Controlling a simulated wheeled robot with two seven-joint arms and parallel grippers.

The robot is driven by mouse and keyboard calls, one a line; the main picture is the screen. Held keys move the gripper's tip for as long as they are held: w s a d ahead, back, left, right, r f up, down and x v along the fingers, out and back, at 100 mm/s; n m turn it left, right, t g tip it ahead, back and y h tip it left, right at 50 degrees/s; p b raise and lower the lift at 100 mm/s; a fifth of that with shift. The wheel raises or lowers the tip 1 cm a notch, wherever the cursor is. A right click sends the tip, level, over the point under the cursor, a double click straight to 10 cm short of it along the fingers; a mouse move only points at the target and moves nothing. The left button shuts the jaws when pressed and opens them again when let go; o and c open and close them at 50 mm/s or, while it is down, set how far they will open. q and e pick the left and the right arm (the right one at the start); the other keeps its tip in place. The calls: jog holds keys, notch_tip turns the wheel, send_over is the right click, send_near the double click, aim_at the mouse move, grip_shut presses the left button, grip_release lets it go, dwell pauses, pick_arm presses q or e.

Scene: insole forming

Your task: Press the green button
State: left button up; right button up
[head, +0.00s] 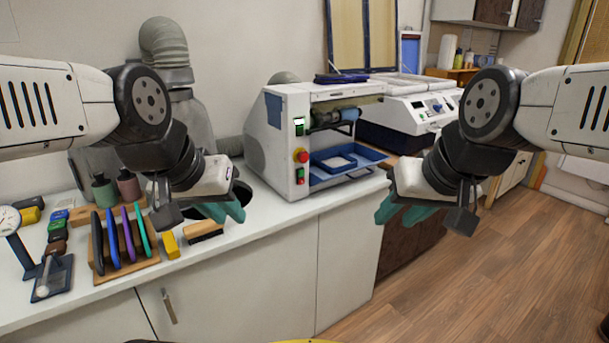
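The green button (300,172) is small and sits low on the front panel of a white and grey machine (270,150), on the counter near the middle of the head view. It is just below a larger red knob (301,156) and above a small red button. My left gripper (222,211), with teal fingers, hangs over the counter to the left of the machine, apart from the button. My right gripper (400,212), also with teal fingers, is to the right of the machine, in front of the counter. Neither visibly holds anything. Finger spacing is unclear in both.
A wooden rack (128,262) of coloured insoles, a yellow block (170,245) and a brush (203,232) lie on the left counter. A dial gauge (10,222) stands at the far left. A second white machine (415,105) is behind right.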

pick_arm(q)
grip_shut()
dwell(1.4)
